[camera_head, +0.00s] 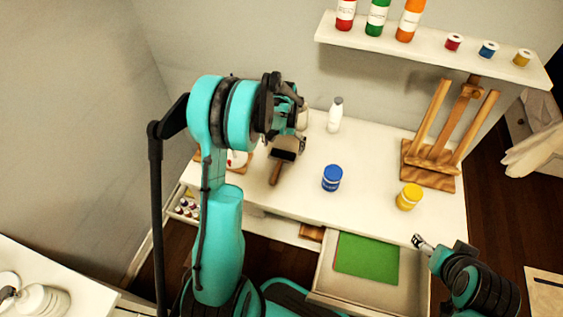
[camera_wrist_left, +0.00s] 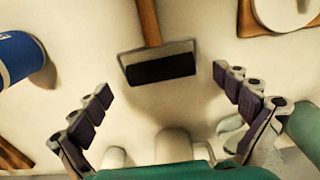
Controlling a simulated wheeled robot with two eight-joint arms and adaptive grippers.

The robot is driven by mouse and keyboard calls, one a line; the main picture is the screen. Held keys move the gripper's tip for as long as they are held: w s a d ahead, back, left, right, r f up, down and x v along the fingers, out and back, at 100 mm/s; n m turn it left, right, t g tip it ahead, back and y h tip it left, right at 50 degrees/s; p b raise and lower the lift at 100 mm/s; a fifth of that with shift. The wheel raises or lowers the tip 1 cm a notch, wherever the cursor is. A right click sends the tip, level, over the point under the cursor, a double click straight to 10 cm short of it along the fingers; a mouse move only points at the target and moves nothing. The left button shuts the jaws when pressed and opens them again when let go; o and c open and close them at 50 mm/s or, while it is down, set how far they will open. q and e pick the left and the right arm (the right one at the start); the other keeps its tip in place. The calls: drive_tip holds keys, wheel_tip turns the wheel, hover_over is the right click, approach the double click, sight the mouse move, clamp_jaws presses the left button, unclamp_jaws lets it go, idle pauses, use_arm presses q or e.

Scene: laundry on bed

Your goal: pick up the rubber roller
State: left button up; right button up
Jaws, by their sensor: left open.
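The rubber roller (camera_head: 284,156) has a dark head and a brown wooden handle. It lies on the white table, left of the blue jar. In the left wrist view its black head (camera_wrist_left: 160,67) shows near the top middle, with the handle running up out of the picture. My left gripper (camera_wrist_left: 162,88) is open and empty, its fingers spread either side of the roller head and apart from it. In the head view the left gripper (camera_head: 296,120) is over the back left of the table, just behind the roller. My right gripper (camera_head: 420,241) is at the lower right, away from the roller; its jaws are too small to judge.
A blue jar (camera_head: 332,178), a yellow jar (camera_head: 409,196), a white bottle (camera_head: 335,115) and a wooden easel (camera_head: 430,160) stand on the table (camera_head: 375,150). An open drawer (camera_head: 408,287) holds a green sheet (camera_head: 366,256). A shelf (camera_head: 425,57) with bottles hangs above.

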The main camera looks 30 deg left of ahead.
use_arm(q)
wheel_tip(320, 180, down, 2)
drive_tip(key=shift+f, duration=0.2)
drive_tip(key=shift+r, duration=0.1)
drive_tip(key=c, duration=1.3)
drive_tip(key=shift+r, duration=0.1)
